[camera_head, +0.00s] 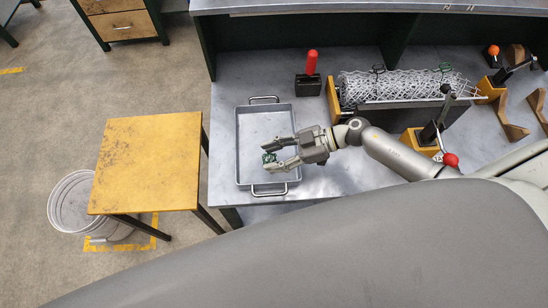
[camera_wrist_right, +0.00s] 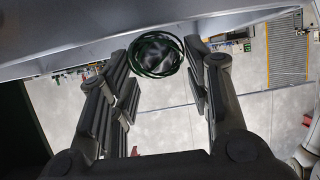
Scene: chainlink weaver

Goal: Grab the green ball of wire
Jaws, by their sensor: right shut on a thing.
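The green ball of wire (camera_head: 268,157) is small and dark green, and sits between the fingertips of my right gripper (camera_head: 269,156) over the grey metal tray (camera_head: 245,122). In the right wrist view the ball (camera_wrist_right: 157,54) shows as dark loops of wire around a dark core, at the tips of my right gripper (camera_wrist_right: 156,58). The gripper is shut on the ball, its fingers held apart by the ball's width. The ball's height above the tray floor is hard to judge. My left gripper is not in view.
The tray has raised walls and handles (camera_head: 264,98). A red-handled tool in a black block (camera_head: 308,80) stands behind it. A wire mesh roll on a machine (camera_head: 400,88) is to the right. A yellow table (camera_head: 150,160) and round bin (camera_head: 72,200) stand left.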

